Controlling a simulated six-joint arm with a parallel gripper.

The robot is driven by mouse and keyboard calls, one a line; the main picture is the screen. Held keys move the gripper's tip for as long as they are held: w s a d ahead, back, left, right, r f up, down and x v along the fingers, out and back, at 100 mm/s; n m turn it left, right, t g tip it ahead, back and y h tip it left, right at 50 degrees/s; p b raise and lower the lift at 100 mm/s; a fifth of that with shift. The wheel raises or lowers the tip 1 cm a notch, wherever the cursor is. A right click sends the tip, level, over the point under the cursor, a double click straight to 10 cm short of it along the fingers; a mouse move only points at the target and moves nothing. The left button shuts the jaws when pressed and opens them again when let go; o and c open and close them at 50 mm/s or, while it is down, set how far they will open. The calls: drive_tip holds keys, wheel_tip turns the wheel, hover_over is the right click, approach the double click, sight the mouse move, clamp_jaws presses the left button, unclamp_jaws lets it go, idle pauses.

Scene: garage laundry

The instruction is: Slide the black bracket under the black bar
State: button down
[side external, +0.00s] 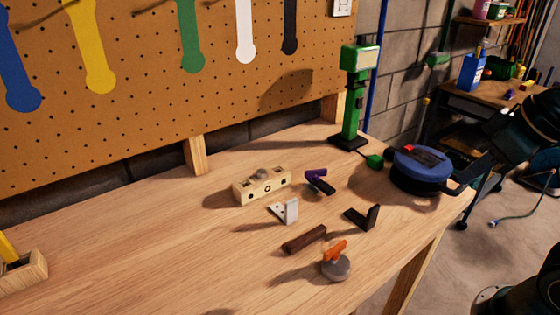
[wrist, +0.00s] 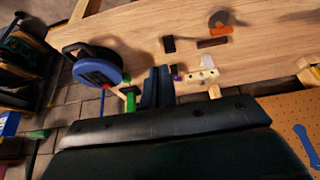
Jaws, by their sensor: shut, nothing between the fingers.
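The black bracket (side external: 364,218) is L-shaped and lies on the wooden bench with one leg standing up. It also shows in the wrist view (wrist: 168,44). A dark bar (side external: 304,238), looking dark brown, lies flat on the bench to the bracket's left, apart from it. In the wrist view the bar (wrist: 212,43) lies right of the bracket. My gripper (wrist: 158,70) is shut and empty, its fingers pointing toward the bench objects. In the side view my arm shows at the right edge, and I cannot make out the fingertips.
Near the bar are an orange-handled grey disc (side external: 336,267), a white bracket (side external: 286,211), a wooden block (side external: 262,186) and a purple-and-black piece (side external: 319,182). A round blue device (side external: 422,165) and green lamp (side external: 352,95) stand at the bench's right end. The bench's left middle is clear.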

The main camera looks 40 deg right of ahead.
sight(391, 245)
drive_tip(key=w+a+f+g, duration=0.1)
drive_tip(key=w+f+g, duration=0.4)
drive_tip(key=w+f, duration=0.3)
wheel_tip(391, 245, down, 2)
drive_tip(key=shift+w+a, duration=0.3)
drive_tip(key=shift+a, duration=0.1)
drive_tip(key=shift+f, duration=0.15)
wheel_tip(391, 245, down, 10)
drive_tip(key=shift+r, duration=0.1)
drive_tip(key=shift+w, duration=1.1)
drive_tip(key=shift+w+r, duration=0.1)
drive_tip(key=shift+w, duration=0.8)
drive_tip(key=shift+w, duration=0.1)
